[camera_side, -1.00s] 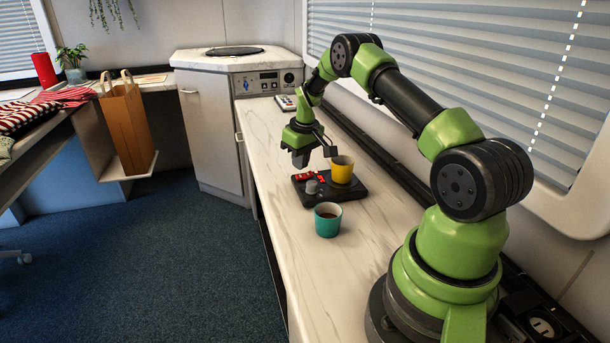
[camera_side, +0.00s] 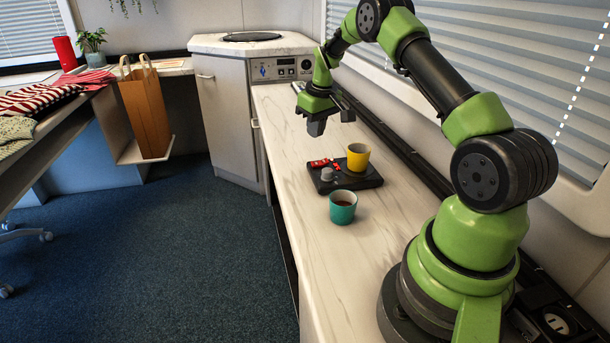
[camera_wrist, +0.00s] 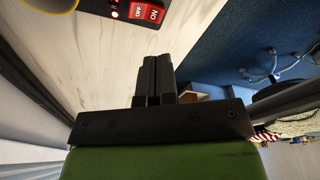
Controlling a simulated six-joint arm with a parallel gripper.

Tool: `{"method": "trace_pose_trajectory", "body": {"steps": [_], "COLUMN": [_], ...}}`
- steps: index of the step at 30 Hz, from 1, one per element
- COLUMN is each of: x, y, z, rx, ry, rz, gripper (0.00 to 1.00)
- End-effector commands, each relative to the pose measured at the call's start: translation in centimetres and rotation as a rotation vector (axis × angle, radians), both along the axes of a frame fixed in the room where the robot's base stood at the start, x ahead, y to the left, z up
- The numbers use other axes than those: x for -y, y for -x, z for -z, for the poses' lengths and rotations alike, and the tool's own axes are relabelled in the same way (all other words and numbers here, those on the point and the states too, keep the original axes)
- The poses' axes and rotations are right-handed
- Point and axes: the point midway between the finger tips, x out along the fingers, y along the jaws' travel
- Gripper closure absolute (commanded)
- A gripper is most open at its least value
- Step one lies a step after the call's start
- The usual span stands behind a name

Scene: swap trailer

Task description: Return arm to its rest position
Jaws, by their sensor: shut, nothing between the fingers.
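My gripper (camera_side: 316,127) hangs above the counter in the side view, raised behind the black switch box. It is shut and empty, and its closed fingers (camera_wrist: 155,75) also show in the wrist view. The black box (camera_side: 357,184) lies on the counter with a grey knob (camera_side: 327,174) and red switches (camera_side: 322,163). A yellow cup (camera_side: 358,157) stands upright on the box. A teal cup (camera_side: 343,211) with dark liquid stands on the counter in front of the box.
The white counter (camera_side: 300,215) is clear left of the box. A black rail (camera_side: 375,133) runs along the window side. A cabinet with a control panel (camera_side: 285,70) stands at the far end. A paper bag (camera_side: 145,110) is at the left.

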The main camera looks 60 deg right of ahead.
Motion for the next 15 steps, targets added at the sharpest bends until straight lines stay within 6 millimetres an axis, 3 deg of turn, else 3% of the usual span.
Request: {"method": "trace_pose_trajectory", "body": {"steps": [5,8,15], "x": [-3.8,-7.2,-15.6], "y": [-0.7,-0.2,3.9], "z": [-5.7,-9.9,-17.6], "rx": [0.063,0.112,0.233], "ry": [0.008,0.006,-0.03], "rz": [0.004,0.01,0.029], "gripper": [1.0,1.0,1.0]}}
